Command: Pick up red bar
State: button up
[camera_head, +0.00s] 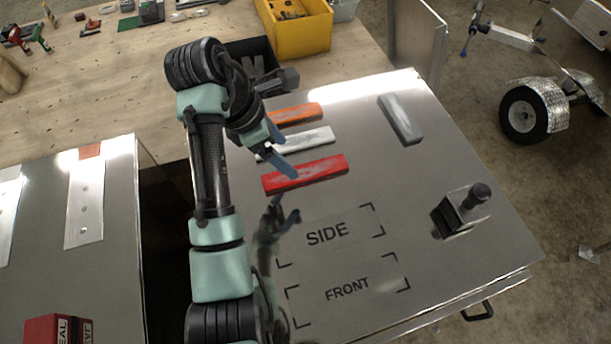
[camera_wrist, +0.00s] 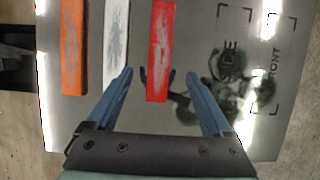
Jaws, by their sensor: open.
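The red bar (camera_head: 305,174) lies flat on the shiny metal table top, nearest the SIDE marking among the bars on the left. It also shows in the wrist view (camera_wrist: 160,50), running up and down between my blue fingers. My gripper (camera_head: 277,153) is open and empty. In the head view its fingertips appear above the far left edge of the red bar. In the wrist view my gripper (camera_wrist: 166,82) has one finger on each side of the red bar's line, with no contact visible.
A white bar (camera_head: 300,140) and an orange bar (camera_head: 297,114) lie beyond the red one. A grey bar (camera_head: 400,118) lies at the right. A black clamp-like block (camera_head: 460,210) stands near the right edge. The marked SIDE and FRONT areas are bare. A yellow bin (camera_head: 295,35) stands behind.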

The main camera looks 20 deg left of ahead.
aim_at(304, 171)
jog(key=x, duration=0.2)
jog(key=shift+w+f, duration=0.15)
jog(key=shift+f, duration=0.15)
jog(key=shift+d+f, duration=0.2)
jog(key=shift+d, duration=0.05)
jog(key=p+x, duration=0.2)
jog(key=x, duration=0.2)
jog(key=shift+w+d+f, duration=0.15)
jog(key=shift+d+f, duration=0.05)
jog(key=shift+f, duration=0.05)
grip_shut()
